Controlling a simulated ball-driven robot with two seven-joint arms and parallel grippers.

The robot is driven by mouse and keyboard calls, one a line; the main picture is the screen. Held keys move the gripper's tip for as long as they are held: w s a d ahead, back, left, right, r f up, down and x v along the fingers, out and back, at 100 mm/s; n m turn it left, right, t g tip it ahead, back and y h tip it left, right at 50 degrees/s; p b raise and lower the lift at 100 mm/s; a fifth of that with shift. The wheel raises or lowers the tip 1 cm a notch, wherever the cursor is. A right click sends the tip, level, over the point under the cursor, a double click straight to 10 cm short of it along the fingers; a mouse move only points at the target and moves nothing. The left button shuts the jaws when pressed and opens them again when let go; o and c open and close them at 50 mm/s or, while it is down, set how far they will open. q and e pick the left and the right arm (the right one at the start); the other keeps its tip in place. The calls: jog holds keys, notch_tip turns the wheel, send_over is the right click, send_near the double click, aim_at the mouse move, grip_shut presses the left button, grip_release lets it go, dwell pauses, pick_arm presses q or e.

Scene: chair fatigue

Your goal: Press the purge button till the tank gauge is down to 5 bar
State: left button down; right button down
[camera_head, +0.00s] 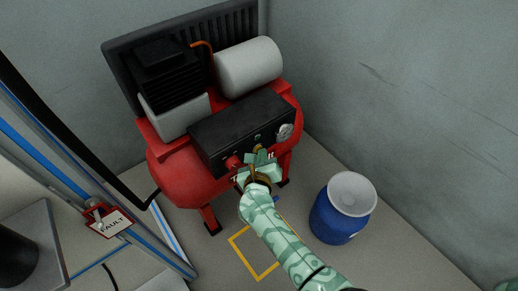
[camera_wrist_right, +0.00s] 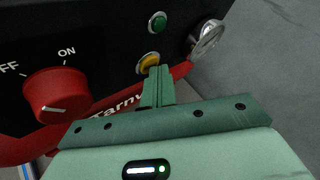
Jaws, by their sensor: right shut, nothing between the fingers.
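The black control panel (camera_head: 225,135) is on the front of a red compressor with a red tank (camera_head: 180,175). In the right wrist view a round yellow button (camera_wrist_right: 147,63) in a metal ring sits on the panel, partly covered by my fingers. I see no label naming it. My right gripper (camera_wrist_right: 158,70) is shut and empty, its tips right at the button; I cannot tell whether they press it. In the head view the right gripper (camera_head: 260,155) is at the panel's lower front. The round gauge (camera_head: 285,131) is at the panel's right; its reading is too small. My left gripper is out of view.
A red ON/OFF knob (camera_wrist_right: 55,95) is left of my fingers, and a green round light or button (camera_wrist_right: 158,21) is above. A blue drum (camera_head: 335,222) stands at right on the floor. A yellow floor outline (camera_head: 262,275) lies in front.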

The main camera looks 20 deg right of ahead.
jog(key=shift+s+d+p, duration=0.2)
jog(key=shift+s+p, duration=0.1)
jog(key=shift+s, duration=0.4)
jog(key=s, duration=0.1)
jog(key=s+d+p, duration=0.1)
jog(key=s, duration=0.1)
jog(key=s+p, duration=0.1)
jog(key=shift+s+d, duration=0.4)
